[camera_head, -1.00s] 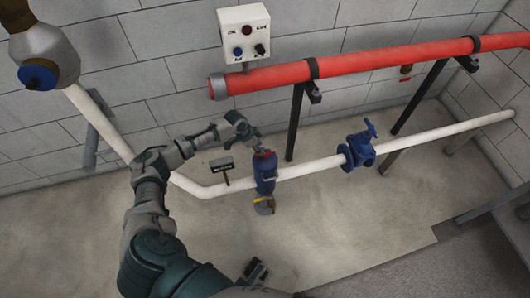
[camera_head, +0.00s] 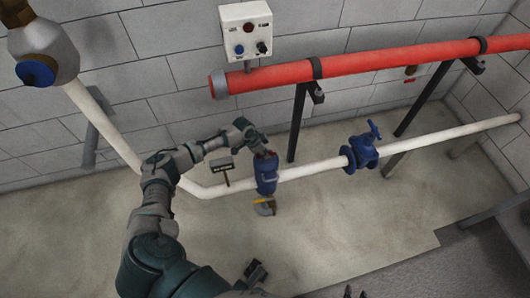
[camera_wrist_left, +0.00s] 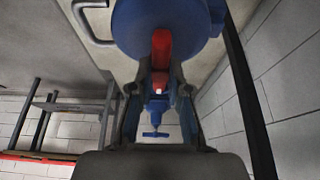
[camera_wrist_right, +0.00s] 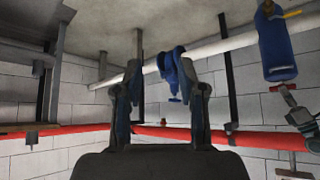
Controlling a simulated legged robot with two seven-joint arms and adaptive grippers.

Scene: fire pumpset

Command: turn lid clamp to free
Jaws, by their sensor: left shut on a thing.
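The lid clamp is a red bar (camera_wrist_left: 161,45) across the round blue lid (camera_wrist_left: 195,20) in the left wrist view. It belongs to the blue upright housing (camera_head: 266,178) on the white pipe, which also shows at the right in the right wrist view (camera_wrist_right: 277,50). My left gripper (camera_head: 262,149) is at the top of this housing. In the left wrist view my left gripper (camera_wrist_left: 160,100) has its fingers on either side of the red bar and is shut on it. The fingers partly hide the contact. My right gripper (camera_wrist_right: 161,92) is open and empty, away from the housing.
A blue valve (camera_head: 361,152) sits further right on the white pipe (camera_head: 310,169). A thick red pipe (camera_head: 380,62) runs along the wall above, on dark supports. A control box (camera_head: 246,32) hangs above it. A small sign (camera_head: 222,163) stands left of the housing.

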